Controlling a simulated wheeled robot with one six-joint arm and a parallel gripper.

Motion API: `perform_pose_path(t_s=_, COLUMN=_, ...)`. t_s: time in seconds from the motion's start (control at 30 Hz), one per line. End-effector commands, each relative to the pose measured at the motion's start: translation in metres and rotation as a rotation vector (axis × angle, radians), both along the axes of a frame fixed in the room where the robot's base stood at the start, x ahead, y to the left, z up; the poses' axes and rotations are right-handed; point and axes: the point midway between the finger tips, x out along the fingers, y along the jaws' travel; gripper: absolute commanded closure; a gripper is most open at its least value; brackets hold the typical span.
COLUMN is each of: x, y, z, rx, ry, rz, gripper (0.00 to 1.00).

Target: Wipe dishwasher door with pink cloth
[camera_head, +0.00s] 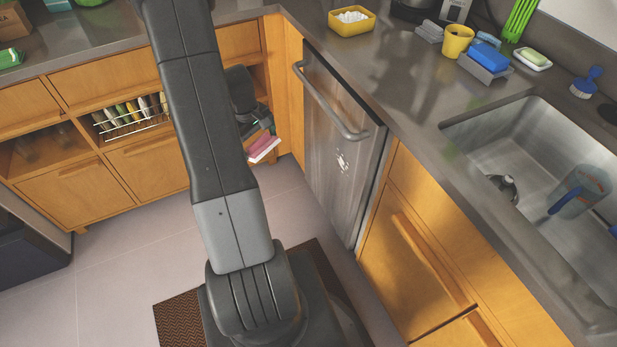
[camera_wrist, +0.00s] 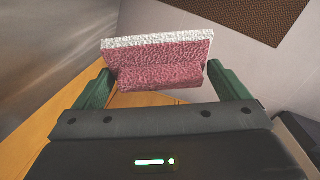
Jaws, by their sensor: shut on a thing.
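The pink cloth (camera_wrist: 160,62) has a white edge and sits between the two green fingers of my gripper (camera_wrist: 155,84) in the wrist view. My gripper is shut on it. In the head view the cloth (camera_head: 262,145) shows beyond my arm, held in the air to the left of the dishwasher, apart from its door as far as I can tell. My gripper (camera_head: 256,137) is partly hidden there by my arm. The dishwasher door (camera_head: 335,150) is grey metal with a bar handle (camera_head: 330,103), shut, with a whitish stain (camera_head: 342,163) near its middle.
A sink (camera_head: 540,150) is at the right. Wooden cabinets (camera_head: 420,260) flank the dishwasher. A brown mat (camera_head: 180,322) lies on the floor.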

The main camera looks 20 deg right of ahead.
Motion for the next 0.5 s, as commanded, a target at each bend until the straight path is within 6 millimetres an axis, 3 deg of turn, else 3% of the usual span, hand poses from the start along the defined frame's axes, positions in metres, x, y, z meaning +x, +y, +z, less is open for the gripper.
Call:
perform_pose_path(t_s=0.03, x=-0.006, y=-0.013, z=-0.028, rx=-0.048, ry=0.059, rz=0.06, gripper=0.24)
perform_pose_path(t_s=0.1, x=-0.013, y=-0.03, z=-0.044, rx=-0.126, ry=0.137, rz=0.153, gripper=0.24)
perform_pose_path(t_s=0.5, x=-0.031, y=-0.098, z=-0.102, rx=-0.558, ry=0.398, rz=0.534, gripper=0.24)
